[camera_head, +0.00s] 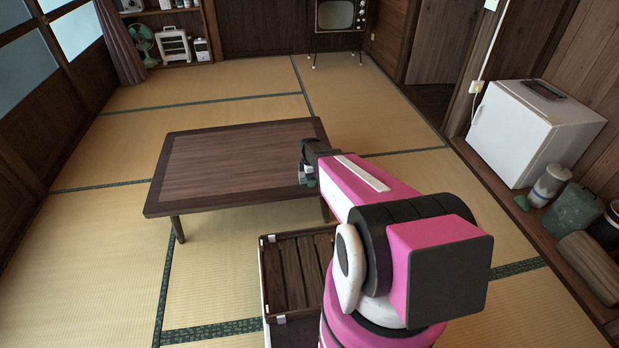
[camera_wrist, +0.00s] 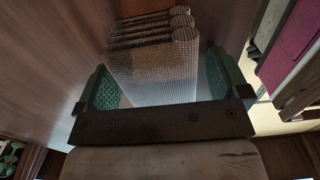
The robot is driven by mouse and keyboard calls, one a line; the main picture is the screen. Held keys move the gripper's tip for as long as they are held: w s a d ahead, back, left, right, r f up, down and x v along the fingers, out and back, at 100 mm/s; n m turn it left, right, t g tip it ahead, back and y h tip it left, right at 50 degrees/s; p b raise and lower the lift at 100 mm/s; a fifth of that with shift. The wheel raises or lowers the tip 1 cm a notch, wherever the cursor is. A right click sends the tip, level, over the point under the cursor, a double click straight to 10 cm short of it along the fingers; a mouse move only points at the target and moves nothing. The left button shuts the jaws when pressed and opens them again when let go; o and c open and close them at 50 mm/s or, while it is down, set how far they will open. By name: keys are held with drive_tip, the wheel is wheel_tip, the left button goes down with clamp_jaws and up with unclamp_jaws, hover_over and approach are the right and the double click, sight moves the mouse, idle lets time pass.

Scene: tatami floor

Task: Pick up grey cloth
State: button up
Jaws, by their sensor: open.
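The grey cloth (camera_wrist: 152,72), a folded, ribbed-looking stack, shows in the wrist view over the brown surface. My gripper (camera_wrist: 165,88) is open, with one green fingertip to the left of the cloth and one to the right. The cloth appears between the fingers; I cannot tell whether either finger touches it. In the head view my gripper (camera_head: 308,178) is at the right edge of the low wooden table (camera_head: 225,165). I cannot make out the cloth in the head view, where my arm covers part of that area.
A slatted wooden crate (camera_head: 296,265) stands on the floor in front of the table, partly behind my arm. A white fridge (camera_head: 515,135) and several containers line the right wall. A television (camera_head: 340,16) stands at the back. The left tatami floor is clear.

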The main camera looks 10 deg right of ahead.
drive_tip(key=c, duration=1)
drive_tip(key=shift+r, duration=0.15)
wheel_tip(320, 180, up, 4)
drive_tip(key=shift+s+r, duration=0.15)
drive_tip(key=s+a+r, duration=0.6)
drive_tip(key=a, duration=0.3)
drive_tip(key=shift+s+a+r, duration=0.2)
drive_tip(key=shift+s+a, duration=0.05)
drive_tip(key=shift+o, duration=0.3)
